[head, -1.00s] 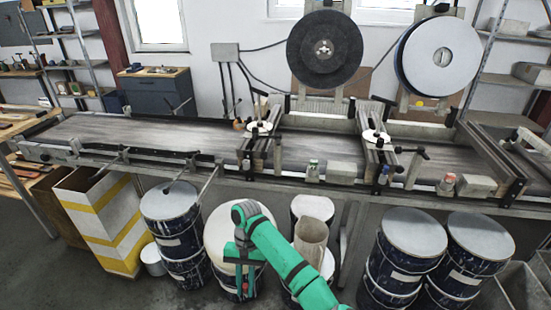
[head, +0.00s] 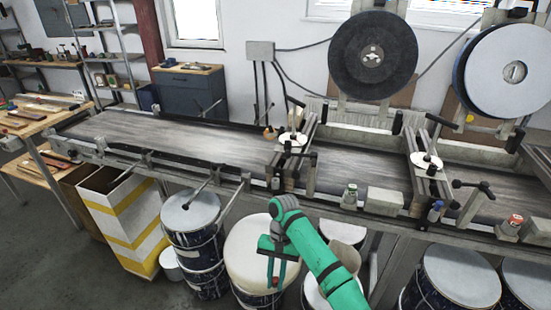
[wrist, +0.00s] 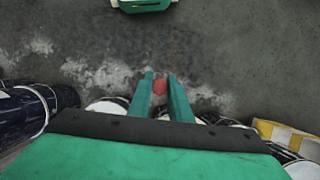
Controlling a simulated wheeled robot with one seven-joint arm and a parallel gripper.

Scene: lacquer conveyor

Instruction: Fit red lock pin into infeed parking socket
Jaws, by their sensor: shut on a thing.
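My gripper (head: 276,280) points down in front of the conveyor, above the drums, in the head view. In the wrist view my gripper (wrist: 160,80) is shut on the red lock pin (wrist: 160,88). Only the pin's round red end shows between the two green fingers; the rest of it is hidden. In the head view the pin is too small to make out clearly. I cannot pick out the infeed parking socket for certain in either view.
The conveyor (head: 190,140) runs across the scene behind my arm, with black rails and clamps along its near edge. Lidded drums (head: 190,212) and a yellow-striped bin (head: 125,225) stand below it. Grey floor is open at the lower left.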

